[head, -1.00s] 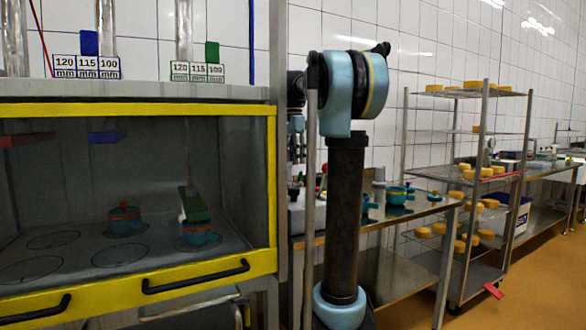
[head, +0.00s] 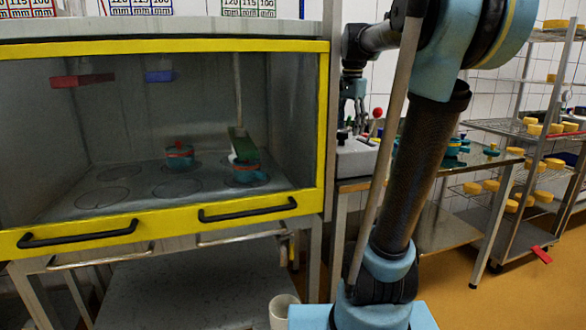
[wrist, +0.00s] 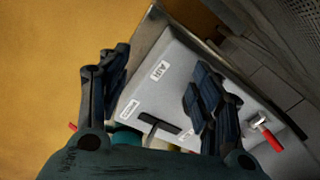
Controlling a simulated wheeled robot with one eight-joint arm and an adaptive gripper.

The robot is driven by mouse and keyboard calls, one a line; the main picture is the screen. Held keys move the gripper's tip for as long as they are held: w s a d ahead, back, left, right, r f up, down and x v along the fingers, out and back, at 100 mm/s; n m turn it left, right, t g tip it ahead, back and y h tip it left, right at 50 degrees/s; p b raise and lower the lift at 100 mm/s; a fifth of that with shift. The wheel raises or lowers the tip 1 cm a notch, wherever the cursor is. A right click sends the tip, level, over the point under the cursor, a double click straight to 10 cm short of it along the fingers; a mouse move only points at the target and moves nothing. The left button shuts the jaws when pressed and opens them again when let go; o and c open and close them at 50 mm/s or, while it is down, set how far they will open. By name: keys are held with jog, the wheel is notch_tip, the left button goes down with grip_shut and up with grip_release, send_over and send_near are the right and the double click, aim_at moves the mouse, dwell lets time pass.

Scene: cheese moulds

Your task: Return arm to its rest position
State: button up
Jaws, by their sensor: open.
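My gripper (wrist: 160,75) is open and empty in the wrist view, its two dark fingers apart above a grey box (wrist: 180,85) with white labels and a red-handled lever. In the head view my gripper (head: 354,112) hangs fingers down behind my arm column, above the grey control box (head: 357,157). My blue and black arm is raised and bent at the right of the head view and hides part of the bench.
A yellow-framed cabinet (head: 170,220) at the left holds two teal moulds, one (head: 179,158) free and one (head: 247,172) under a green press plate. More teal pieces (head: 455,147) lie on the steel bench. A rack with yellow cheeses (head: 535,128) stands right.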

jog(key=s+f+n, duration=0.5)
jog(key=s+f, duration=0.7)
jog(key=f, duration=0.2)
jog(key=s+f+n+t, duration=0.1)
jog(key=s+f+n, duration=0.4)
jog(key=s+f, duration=0.7)
notch_tip(320, 180, down, 3)
jog(key=shift+f+t, duration=0.1)
jog(key=shift+t, duration=0.2)
jog(key=shift+w+f, duration=0.2)
jog(key=shift+w, duration=0.15)
jog(key=shift+c, duration=0.3)
